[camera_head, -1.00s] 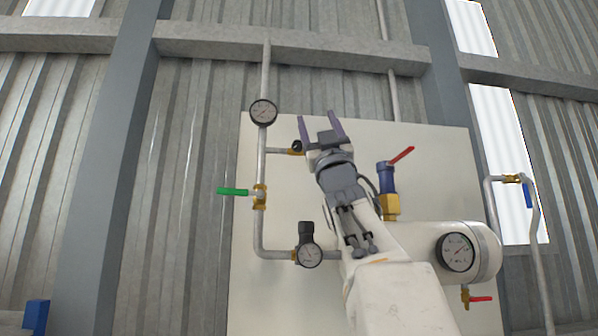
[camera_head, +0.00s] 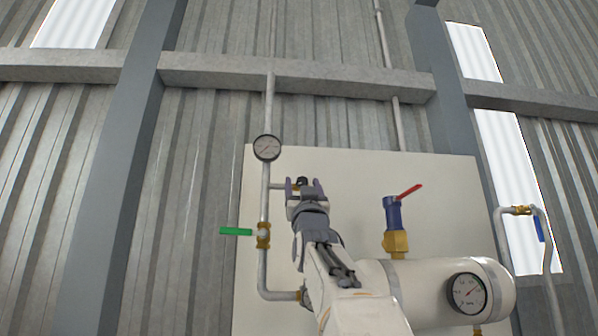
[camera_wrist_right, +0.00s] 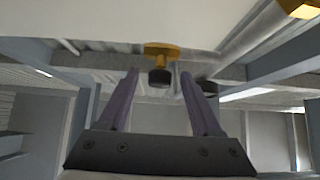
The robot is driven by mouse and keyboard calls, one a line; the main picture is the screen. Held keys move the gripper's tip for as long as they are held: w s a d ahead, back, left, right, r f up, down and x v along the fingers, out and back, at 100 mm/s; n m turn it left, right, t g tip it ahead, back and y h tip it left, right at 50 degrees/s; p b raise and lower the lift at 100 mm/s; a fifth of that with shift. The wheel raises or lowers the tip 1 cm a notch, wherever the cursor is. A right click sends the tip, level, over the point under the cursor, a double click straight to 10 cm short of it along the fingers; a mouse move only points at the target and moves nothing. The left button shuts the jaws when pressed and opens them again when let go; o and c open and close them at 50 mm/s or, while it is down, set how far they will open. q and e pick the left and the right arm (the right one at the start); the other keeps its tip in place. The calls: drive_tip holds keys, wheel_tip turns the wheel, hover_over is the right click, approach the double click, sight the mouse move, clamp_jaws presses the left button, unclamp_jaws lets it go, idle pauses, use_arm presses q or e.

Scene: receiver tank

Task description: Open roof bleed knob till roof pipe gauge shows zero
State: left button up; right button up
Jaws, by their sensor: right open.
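The roof bleed knob (camera_head: 302,181) is a small black knob on a brass fitting, on a short branch off the grey vertical pipe. The roof pipe gauge (camera_head: 267,147) is a round dial at the top of that pipe; its needle is too small to read. My right gripper (camera_head: 304,184) is open, with its purple fingers on either side of the knob in the head view. In the right wrist view the black knob (camera_wrist_right: 159,78) hangs below its brass fitting, between the open fingertips (camera_wrist_right: 160,73), with gaps on both sides. My left gripper is not in view.
A green lever (camera_head: 236,231) sits on the pipe below. A blue relief valve with a red lever (camera_head: 393,213) stands right of my arm, above a white tank with a gauge (camera_head: 467,293). A blue-handled valve (camera_head: 538,229) is far right.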

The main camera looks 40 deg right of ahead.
drive_tip(key=shift+w+d+r+p, duration=0.3)
drive_tip(key=shift+w+r+p, duration=0.1)
drive_tip(key=shift+r, duration=0.1)
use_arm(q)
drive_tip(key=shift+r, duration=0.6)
use_arm(e)
drive_tip(key=shift+c, duration=0.3)
clamp_jaws()
use_arm(q)
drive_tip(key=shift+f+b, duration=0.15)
drive_tip(key=shift+b, duration=0.15)
use_arm(e)
drive_tip(key=shift+n+t+y, duration=1)
drive_tip(key=shift+n+y, duration=0.9)
drive_tip(key=shift+n, duration=0.1)
drive_tip(key=shift+o, duration=0.3)
unclamp_jaws()
